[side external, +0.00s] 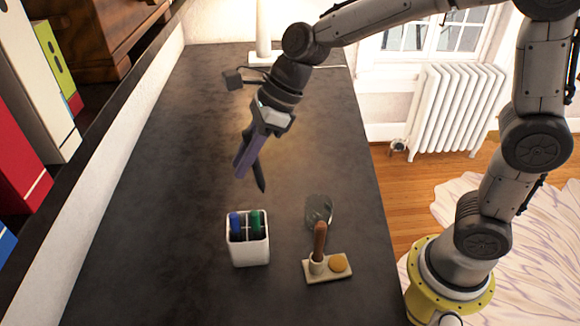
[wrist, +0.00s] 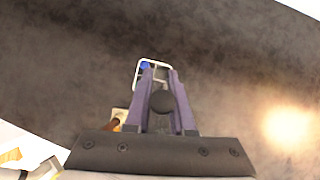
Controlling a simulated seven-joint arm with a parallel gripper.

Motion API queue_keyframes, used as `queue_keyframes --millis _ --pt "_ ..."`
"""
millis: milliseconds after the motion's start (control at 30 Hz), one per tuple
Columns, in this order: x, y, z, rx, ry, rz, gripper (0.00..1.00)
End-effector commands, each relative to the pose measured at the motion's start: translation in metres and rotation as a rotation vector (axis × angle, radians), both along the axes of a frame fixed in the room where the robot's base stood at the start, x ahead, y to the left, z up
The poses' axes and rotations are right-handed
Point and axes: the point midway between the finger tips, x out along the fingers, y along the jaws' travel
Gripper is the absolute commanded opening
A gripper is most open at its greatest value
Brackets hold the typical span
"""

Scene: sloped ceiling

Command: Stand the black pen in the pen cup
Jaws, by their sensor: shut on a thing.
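The black pen (side external: 259,178) is held in my gripper (side external: 243,168), between its purple fingers, with its tip pointing down and a little tilted. In the wrist view my gripper (wrist: 160,77) is shut on the pen (wrist: 162,102), seen nearly end-on. The white pen cup (side external: 249,251) stands upright on the dark desk, below the pen and apart from it. It has dividers and holds a blue marker (side external: 235,224) and a green marker (side external: 256,223). In the wrist view the cup's rim (wrist: 153,60) shows beyond the fingertips, partly hidden by them.
Right of the cup, a small tray (side external: 315,276) holds a brown-handled tool (side external: 320,242) and a round tan piece (side external: 338,263). A clear glass (side external: 319,210) stands behind it. A lamp (side external: 263,35) is at the far end. The desk (side external: 150,220) left of the cup is clear.

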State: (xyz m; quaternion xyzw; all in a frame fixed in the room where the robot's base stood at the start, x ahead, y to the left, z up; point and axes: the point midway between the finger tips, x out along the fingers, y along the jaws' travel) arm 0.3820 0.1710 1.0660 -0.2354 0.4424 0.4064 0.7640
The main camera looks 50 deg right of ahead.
Motion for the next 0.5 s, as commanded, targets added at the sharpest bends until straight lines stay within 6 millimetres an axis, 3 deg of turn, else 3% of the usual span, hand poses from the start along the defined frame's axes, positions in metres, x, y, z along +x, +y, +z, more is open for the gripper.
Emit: queue_keyframes --millis 200,500 --pt "0.009 0.003 -0.018 0.064 -0.041 -0.012 0.0" --pt "0.009 0.003 -0.021 0.111 -0.075 -0.008 0.0"
